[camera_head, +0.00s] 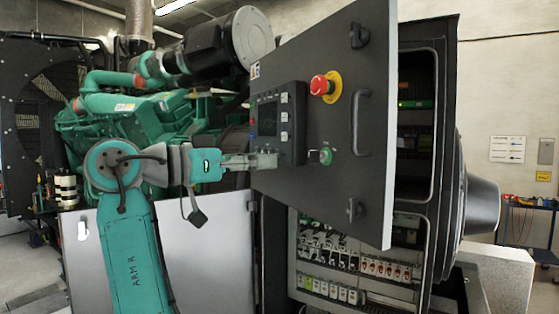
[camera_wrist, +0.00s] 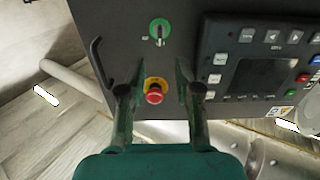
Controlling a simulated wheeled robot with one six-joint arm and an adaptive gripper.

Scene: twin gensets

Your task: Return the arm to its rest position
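My teal arm rises at the left of the head view and reaches right, toward the dark control panel door (camera_head: 345,190). My gripper (camera_head: 278,160) is in front of the door, by the display unit (camera_head: 278,122). In the wrist view my gripper (camera_wrist: 146,75) has its two fingers spread apart, with nothing held between them. The red emergency stop button (camera_wrist: 154,95) on its yellow ring shows between the fingers, and a green-ringed switch (camera_wrist: 159,30) lies beyond. I cannot tell whether the fingertips touch the panel.
The door stands open from the cabinet, whose breakers (camera_head: 345,255) show below. A black door handle (camera_head: 361,122) sticks out. The green engine (camera_head: 130,120) with a black cylinder (camera_head: 215,45) stands behind my arm. A cart (camera_head: 527,215) is at the far right.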

